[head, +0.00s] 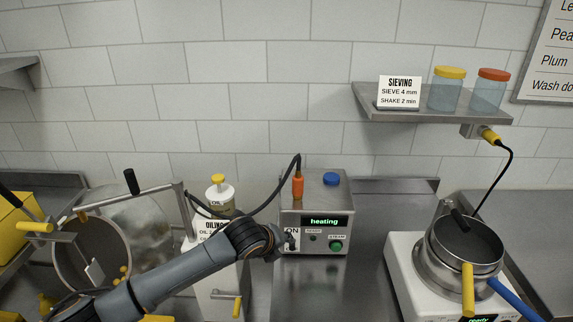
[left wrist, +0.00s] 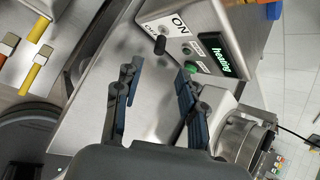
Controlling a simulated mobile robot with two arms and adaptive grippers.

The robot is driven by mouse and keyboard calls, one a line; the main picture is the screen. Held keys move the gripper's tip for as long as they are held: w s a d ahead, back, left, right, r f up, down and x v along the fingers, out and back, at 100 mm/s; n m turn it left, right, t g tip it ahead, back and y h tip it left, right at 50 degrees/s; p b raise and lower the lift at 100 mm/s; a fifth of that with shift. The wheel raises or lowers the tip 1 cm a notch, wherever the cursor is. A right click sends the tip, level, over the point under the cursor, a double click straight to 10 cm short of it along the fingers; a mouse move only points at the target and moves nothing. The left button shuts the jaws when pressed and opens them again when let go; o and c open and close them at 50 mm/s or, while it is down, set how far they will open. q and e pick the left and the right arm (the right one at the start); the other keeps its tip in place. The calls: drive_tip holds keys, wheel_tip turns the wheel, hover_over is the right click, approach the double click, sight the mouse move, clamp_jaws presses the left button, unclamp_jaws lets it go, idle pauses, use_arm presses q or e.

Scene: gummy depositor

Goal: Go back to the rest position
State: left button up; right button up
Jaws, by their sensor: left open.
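My left arm reaches in from the left in the head view, and its wrist end is in front of the steel heater box (head: 316,205). My left gripper (left wrist: 157,88) is open, with nothing between its blue-padded fingers. The box also shows in the left wrist view, ahead of the fingers, with a lit "heating" display (left wrist: 221,56), an ON label and a black switch (left wrist: 160,45). Its green button (left wrist: 191,67) appears beside one fingertip; I cannot tell whether they touch. In the head view my wrist partly covers the box's ON/OFF label. My right gripper is not in view.
A drum (head: 90,255) stands at the left, beside a yellow-capped oil bottle (head: 220,195). A pot with a sieve (head: 465,245) sits on a white appliance (head: 405,265) at the right. A shelf (head: 435,115) holds two jars. Bare steel counter lies right of the box.

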use_arm(q)
drive_tip(key=s+d+f+n+g+h, duration=0.1)
drive_tip(key=s+f+n, duration=0.2)
drive_tip(key=s+n, duration=0.45)
drive_tip(key=s+f+n+g, duration=0.1)
drive_tip(key=s+f+n, duration=0.3)
drive_tip(key=s, duration=0.6)
drive_tip(key=s+a+n+g+y, duration=0.2)
drive_tip(key=s+a+n+y, duration=0.2)
drive_tip(key=s+a+n, duration=1.6)
wheel_tip(320, 180, down, 32)
drive_tip(key=s+d+r+m+g+b, duration=0.1)
drive_tip(key=s+d+m+b, duration=0.15)
drive_tip(key=b, duration=0.35)
drive_tip(key=s+a+f+b, duration=0.2)
drive_tip(key=s+f, duration=0.6)
drive_tip(key=f, duration=0.3)
drive_tip(key=s+a+f+g+b, duration=0.1)
drive_tip(key=s+f+b, duration=0.1)
drive_tip(key=s+f, duration=0.6)
wheel_tip(320, 180, down, 4)
drive_tip(key=shift+s+a+g+b, duration=0.25)
drive_tip(key=shift+a+g+b, duration=0.05)
drive_tip(key=shift+a+b, duration=0.05)
